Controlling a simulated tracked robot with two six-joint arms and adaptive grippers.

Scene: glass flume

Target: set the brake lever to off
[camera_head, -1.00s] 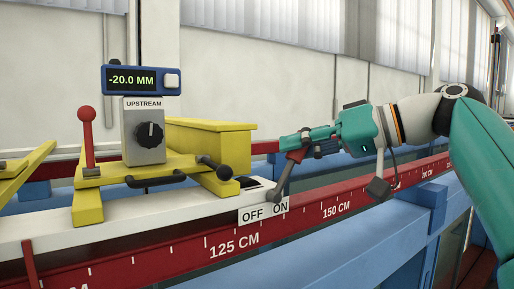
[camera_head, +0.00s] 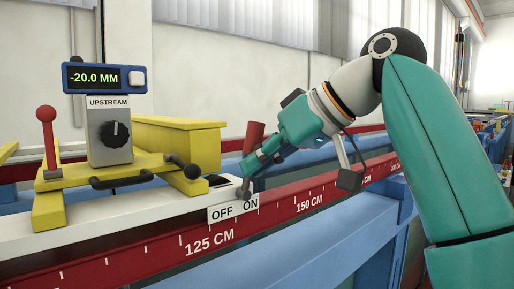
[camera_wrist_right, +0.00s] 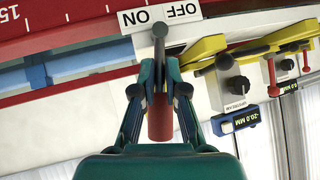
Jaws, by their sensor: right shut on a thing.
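The brake lever has a grey shaft and a red grip (camera_head: 255,134). It rises from the white rail by the ON end of the OFF/ON label (camera_head: 234,208), leaning slightly right of upright. My right gripper (camera_head: 251,168) is shut on the lever, below the top of the red grip. In the right wrist view, the red grip (camera_wrist_right: 160,120) lies between the two fingers (camera_wrist_right: 160,90), and the grey shaft (camera_wrist_right: 160,43) runs past their tips beside ON. The fingers partly hide the lever in the head view. My left gripper is not in view.
A yellow carriage (camera_head: 176,142) stands left of the lever, with a black-knobbed handle (camera_head: 191,171), an UPSTREAM dial box (camera_head: 111,135), a -20.0 MM display (camera_head: 104,78) and a red-knobbed lever (camera_head: 46,135). A red scale rail (camera_head: 280,212) runs along the front.

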